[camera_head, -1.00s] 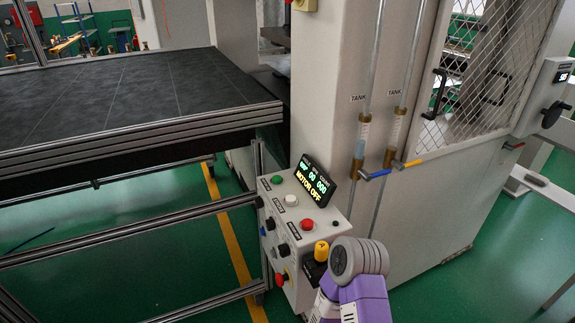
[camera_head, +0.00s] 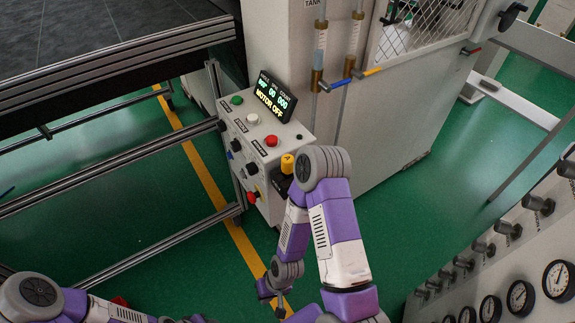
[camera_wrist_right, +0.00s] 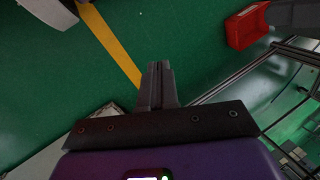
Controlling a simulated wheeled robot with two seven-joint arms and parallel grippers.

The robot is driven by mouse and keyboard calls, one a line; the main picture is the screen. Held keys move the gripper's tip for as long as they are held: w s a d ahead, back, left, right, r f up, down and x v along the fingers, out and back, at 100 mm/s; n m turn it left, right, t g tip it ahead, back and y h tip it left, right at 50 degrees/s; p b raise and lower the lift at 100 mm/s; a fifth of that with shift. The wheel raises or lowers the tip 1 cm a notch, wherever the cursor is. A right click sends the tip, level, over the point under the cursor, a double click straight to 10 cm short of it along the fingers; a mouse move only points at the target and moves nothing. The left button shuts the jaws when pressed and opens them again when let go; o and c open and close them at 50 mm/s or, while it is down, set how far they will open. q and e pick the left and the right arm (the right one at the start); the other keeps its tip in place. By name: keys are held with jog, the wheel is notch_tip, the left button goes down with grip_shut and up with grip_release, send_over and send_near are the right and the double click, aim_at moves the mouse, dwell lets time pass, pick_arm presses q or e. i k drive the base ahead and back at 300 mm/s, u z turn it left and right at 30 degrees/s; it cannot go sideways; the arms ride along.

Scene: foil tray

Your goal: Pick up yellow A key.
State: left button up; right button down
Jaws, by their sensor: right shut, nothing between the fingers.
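A yellow knob-like piece (camera_head: 287,163), apparently the yellow key, stands upright in a black mount on the right side of the grey control box (camera_head: 247,125). Any letter on it is too small to read. My right gripper (camera_head: 281,304) is low in the head view, below and apart from the yellow piece, and partly blurred into my arm. In the right wrist view its two fingers (camera_wrist_right: 158,82) are together and empty, over green floor. The yellow piece does not show in the wrist view. My left arm enters at the bottom left; its gripper is out of view.
The box carries green, white and red buttons and a lit display (camera_head: 273,97) reading MOTOR OFF. A metal rail frame (camera_head: 110,170) stands left. A gauge panel (camera_head: 510,250) fills the lower right. A red bin (camera_wrist_right: 247,25) shows in the wrist view.

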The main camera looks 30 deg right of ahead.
aim_at(288, 160)
jog(key=u, duration=0.9)
jog(key=k, duration=0.1)
jog(key=z, duration=1.3)
